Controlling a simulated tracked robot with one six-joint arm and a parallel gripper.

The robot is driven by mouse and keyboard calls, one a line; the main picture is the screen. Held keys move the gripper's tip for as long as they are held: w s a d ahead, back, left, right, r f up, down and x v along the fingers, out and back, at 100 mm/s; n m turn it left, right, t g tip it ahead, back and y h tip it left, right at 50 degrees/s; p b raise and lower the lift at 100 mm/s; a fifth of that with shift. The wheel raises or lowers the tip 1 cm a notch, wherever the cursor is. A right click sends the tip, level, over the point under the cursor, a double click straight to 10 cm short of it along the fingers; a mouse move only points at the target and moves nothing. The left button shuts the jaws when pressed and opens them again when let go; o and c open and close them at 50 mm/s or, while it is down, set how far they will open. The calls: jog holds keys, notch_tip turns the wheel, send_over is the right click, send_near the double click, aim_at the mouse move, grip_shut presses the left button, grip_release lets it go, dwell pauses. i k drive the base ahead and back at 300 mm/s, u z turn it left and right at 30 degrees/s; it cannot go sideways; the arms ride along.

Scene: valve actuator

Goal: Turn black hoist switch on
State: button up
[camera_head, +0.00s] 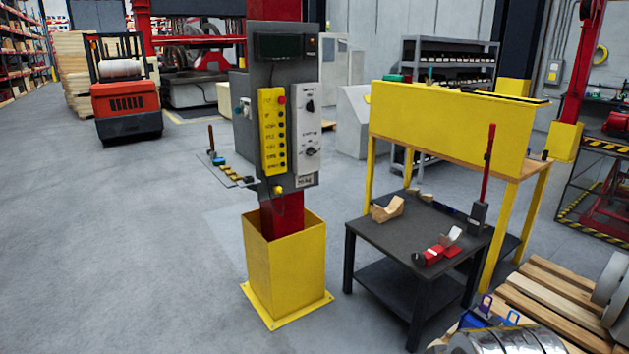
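A control panel with a grey backing plate (265,72) is mounted on a red post above a yellow base. On its right side is a white switch box (298,124) with an upper black rotary switch (310,106) and a lower black rotary switch (311,152). The labels beside them are too small to read, so I cannot tell which one is the hoist switch or how each is set. To its left is a yellow pendant (271,130) with a red button on top and several black buttons. My gripper is not in view.
The yellow post base (285,265) stands on the floor below the panel. A small shelf with tools (228,172) juts out left. A black table (400,235) and a yellow workbench (450,125) stand right. A pallet (555,305) is at lower right. The left floor is clear.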

aim_at(309, 106)
jog(key=i, duration=1.75)
jog(key=u, duration=0.5)
jog(key=i, duration=0.8)
jog(key=u, duration=0.35)
jog(key=i, duration=0.8)
jog(key=u, duration=0.25)
